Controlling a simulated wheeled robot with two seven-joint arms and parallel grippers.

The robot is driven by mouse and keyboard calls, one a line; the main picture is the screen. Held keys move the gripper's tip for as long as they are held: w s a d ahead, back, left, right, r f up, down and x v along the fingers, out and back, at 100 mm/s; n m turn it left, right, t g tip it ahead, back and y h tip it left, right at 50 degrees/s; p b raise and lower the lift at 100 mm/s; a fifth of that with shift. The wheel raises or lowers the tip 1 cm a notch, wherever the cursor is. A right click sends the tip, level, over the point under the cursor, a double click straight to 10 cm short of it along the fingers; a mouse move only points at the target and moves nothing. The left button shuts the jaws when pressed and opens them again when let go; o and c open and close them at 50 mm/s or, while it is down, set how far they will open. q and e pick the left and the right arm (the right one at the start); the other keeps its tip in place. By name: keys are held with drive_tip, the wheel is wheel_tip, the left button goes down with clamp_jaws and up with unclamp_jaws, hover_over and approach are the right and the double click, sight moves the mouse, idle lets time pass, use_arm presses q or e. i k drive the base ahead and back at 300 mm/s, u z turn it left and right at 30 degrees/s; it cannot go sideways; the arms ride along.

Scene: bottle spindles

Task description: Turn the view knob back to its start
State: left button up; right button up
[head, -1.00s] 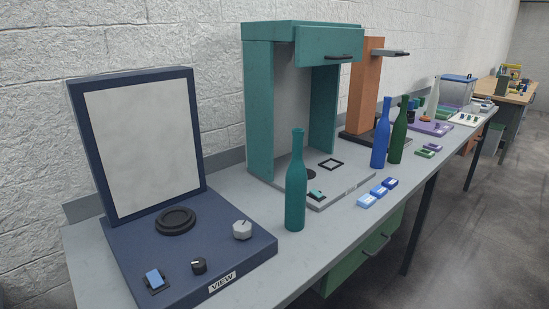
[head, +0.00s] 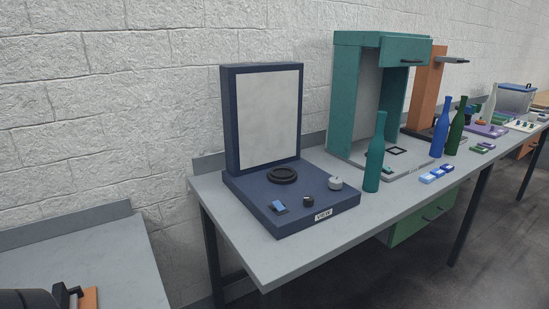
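The dark blue view unit (head: 262,207) stands on the grey bench with an upright pale screen (head: 269,118) at its back. Its base carries a black ring (head: 282,175), a light grey knob (head: 335,183), a small black knob (head: 308,201) and a blue switch (head: 279,206). A "VIEW" label (head: 323,214) sits on the front edge, closest to the black knob. The knobs' pointer angles are too small to read surely. Neither gripper can be made out in the head view, and nothing touches the knobs.
A teal bottle (head: 374,155) stands close right of the unit, before a teal frame (head: 345,100). Blue (head: 441,132) and green (head: 457,132) bottles stand farther right. A separate grey table (head: 110,250) is at left, with a gap between. Dark parts and an orange piece show lower left.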

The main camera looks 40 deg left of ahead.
sight(335, 183)
drive_tip(key=z, duration=0.85)
drive_tip(key=i, duration=0.75)
drive_tip(key=u, duration=2.45)
drive_tip(key=i, duration=0.55)
drive_tip(key=u, duration=0.05)
